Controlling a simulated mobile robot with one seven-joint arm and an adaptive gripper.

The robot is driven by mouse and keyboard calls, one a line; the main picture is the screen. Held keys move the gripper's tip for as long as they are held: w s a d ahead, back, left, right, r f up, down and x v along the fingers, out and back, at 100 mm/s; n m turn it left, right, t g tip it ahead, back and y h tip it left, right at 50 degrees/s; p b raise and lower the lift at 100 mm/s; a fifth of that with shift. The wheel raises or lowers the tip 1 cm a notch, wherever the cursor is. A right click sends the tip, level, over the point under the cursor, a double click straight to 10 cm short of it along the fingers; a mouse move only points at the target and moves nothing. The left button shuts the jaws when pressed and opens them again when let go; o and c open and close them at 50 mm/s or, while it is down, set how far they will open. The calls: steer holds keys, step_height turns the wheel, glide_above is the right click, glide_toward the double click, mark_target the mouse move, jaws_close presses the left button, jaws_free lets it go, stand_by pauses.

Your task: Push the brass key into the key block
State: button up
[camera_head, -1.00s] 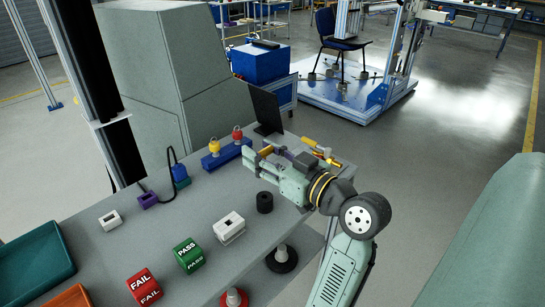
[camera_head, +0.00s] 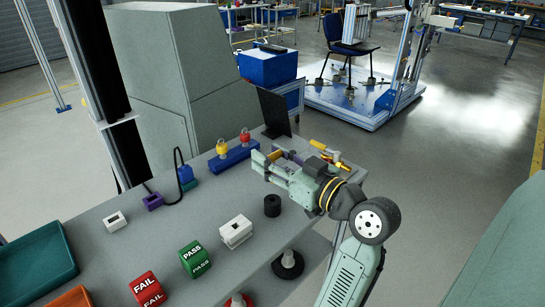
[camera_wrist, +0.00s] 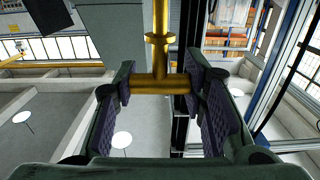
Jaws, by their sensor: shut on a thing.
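The brass key (camera_wrist: 158,84) lies crosswise between the fingers of my gripper (camera_wrist: 160,90) in the wrist view, with a collared shaft pointing up the picture. My gripper (camera_head: 270,161) is shut on it in the head view, above the far right part of the bench; a bit of the brass (camera_head: 277,155) shows at the fingertips. I cannot tell for sure which thing is the key block. A white block with a dark slot (camera_head: 236,231) stands on the bench, left of and nearer than my gripper.
A blue bar with a yellow and a red lock-like piece (camera_head: 233,157) stands left of my gripper, with a dark upright panel (camera_head: 273,112) behind. A black cylinder (camera_head: 272,206) is close below. PASS (camera_head: 195,259) and FAIL (camera_head: 148,289) cubes stand nearer. The bench (camera_head: 150,245) has bare room between.

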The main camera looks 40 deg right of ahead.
steer(key=shift+f+b, duration=1.45)
steer(key=shift+f, duration=0.55)
steer(key=shift+f+b, duration=2.1)
steer(key=shift+b, duration=0.2)
steer(key=o, duration=1.4)
steer(key=shift+c, duration=0.2)
steer(key=s, duration=1.2)
steer(key=shift+d, duration=0.45)
